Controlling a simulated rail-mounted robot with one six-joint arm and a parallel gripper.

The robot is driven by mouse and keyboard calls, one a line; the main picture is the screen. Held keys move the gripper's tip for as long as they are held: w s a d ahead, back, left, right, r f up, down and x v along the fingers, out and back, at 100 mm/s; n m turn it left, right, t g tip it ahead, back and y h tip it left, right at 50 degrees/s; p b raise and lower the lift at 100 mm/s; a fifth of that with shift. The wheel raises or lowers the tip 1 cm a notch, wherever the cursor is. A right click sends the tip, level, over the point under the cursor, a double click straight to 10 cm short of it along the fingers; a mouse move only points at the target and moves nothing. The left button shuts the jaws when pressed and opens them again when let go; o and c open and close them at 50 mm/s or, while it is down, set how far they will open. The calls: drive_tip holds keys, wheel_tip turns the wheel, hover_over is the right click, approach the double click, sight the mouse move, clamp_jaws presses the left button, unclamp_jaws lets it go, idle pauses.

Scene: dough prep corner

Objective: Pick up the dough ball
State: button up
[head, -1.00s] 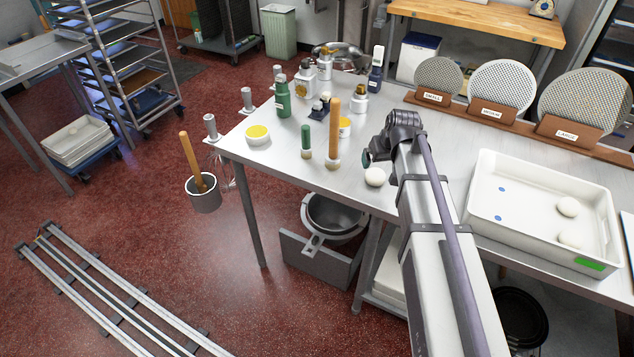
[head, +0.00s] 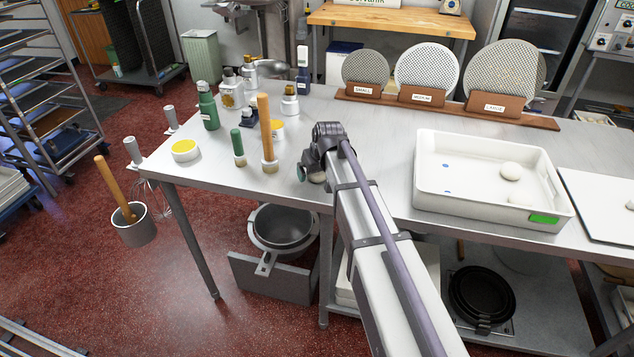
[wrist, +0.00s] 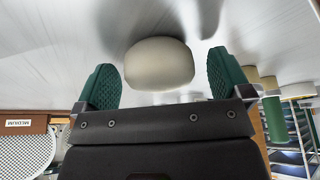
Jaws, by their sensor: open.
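The dough ball (wrist: 159,64) is pale, smooth and rounded, resting on the steel table. In the wrist view it sits between the two green ribbed fingers of my gripper (wrist: 164,72), with a gap showing on each side. The jaws are open and not closed on it. In the head view my gripper (head: 304,171) is low over the table near its front edge. The dough ball (head: 317,177) is mostly hidden there behind my gripper and arm.
A white tray (head: 427,192) with pale dough balls stands to the right. A wooden-handled tool (head: 265,125), a green-handled brush (head: 238,145) and several bottles stand to the left. Perforated discs in a brown rack (head: 420,97) line the back.

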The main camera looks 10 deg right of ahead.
drive_tip(key=shift+r, duration=0.15)
drive_tip(key=shift+c, duration=0.4)
drive_tip(key=c, duration=1)
drive_tip(key=shift+o, duration=0.2)
wheel_tip(320, 180, up, 15)
drive_tip(key=p, duration=1.5)
